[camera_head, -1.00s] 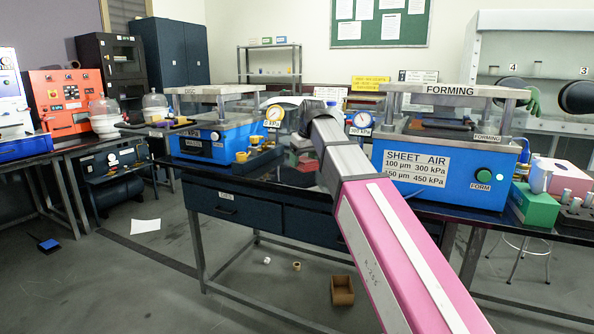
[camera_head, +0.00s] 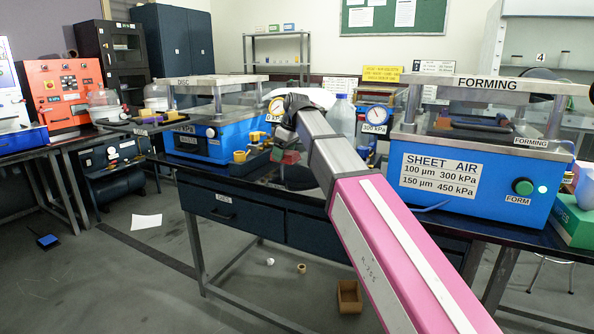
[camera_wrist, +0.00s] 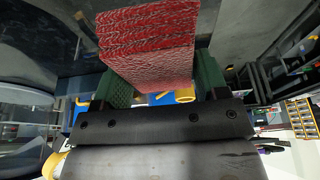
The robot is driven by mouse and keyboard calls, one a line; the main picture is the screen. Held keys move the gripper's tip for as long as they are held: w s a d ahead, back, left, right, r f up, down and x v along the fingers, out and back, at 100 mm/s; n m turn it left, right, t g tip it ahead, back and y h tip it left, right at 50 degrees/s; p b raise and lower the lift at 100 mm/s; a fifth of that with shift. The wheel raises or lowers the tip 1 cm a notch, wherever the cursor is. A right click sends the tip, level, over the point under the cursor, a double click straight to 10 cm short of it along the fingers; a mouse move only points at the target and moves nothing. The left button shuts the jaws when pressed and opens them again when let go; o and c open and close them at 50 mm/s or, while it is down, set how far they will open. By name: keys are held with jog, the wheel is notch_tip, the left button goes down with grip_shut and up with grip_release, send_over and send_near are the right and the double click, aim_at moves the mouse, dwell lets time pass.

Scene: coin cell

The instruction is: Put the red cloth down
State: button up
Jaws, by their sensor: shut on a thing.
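In the wrist view a folded red cloth (camera_wrist: 150,45) with white flecks sits between the two green-padded fingers of my gripper (camera_wrist: 155,85). My gripper is shut on the cloth. In the head view my pink and grey arm reaches out over the dark bench (camera_head: 262,187), between the two blue presses. My gripper and the cloth are mostly hidden there behind the end of my arm. I cannot tell whether the cloth touches the bench.
The blue forming press (camera_head: 480,180) stands on the bench at the right and the blue disc press (camera_head: 215,138) at the left. Gauges (camera_head: 376,113) and a clear bottle (camera_head: 342,115) stand between them. A small brown box (camera_head: 349,297) lies on the floor below.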

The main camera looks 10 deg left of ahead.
send_over(294, 176)
jog(key=d, duration=0.1)
jog(key=f, duration=0.3)
jog(key=shift+s+d, duration=0.1)
jog(key=shift+s, duration=0.2)
jog(key=shift+f, duration=2)
jog(key=shift+f, duration=0.15)
jog(key=o, duration=1.1)
jog(key=shift+v, duration=6.15)
